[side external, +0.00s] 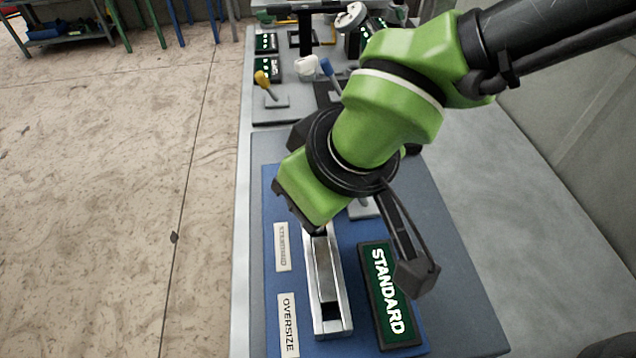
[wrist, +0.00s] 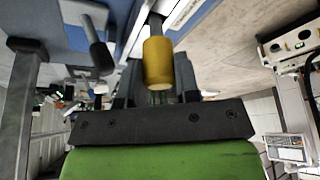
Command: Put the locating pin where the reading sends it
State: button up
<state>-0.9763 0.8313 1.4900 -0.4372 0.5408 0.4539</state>
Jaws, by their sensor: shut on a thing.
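The locating pin appears to be the yellow-ended, grey-shanked part (wrist: 158,62) in the wrist view. My gripper (wrist: 159,92) is shut on it, with dark fingers on both sides. In the side view my gripper (side external: 316,229) is over the far end of a silver slotted fixture (side external: 331,322), and the held part is hidden behind my arm. Whether the shank touches the fixture cannot be told. A green display (side external: 391,293) right of the fixture reads STANDARD. Left of it are a far label (side external: 282,247), which seems to read STANDARD, and a near label (side external: 288,324) reading OVERSIZE.
A dark handle (wrist: 100,52) stands on a grey pad (side external: 364,209) beside the fixture. Farther back are a yellow handle (side external: 263,79), a blue handle (side external: 327,67) and small dark displays (side external: 268,69). The bench's right side is clear.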

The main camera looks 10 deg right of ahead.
jog(key=shift+f, duration=1.05)
jog(key=o, duration=1)
jog(key=v, duration=1)
jog(key=shift+a, duration=0.1)
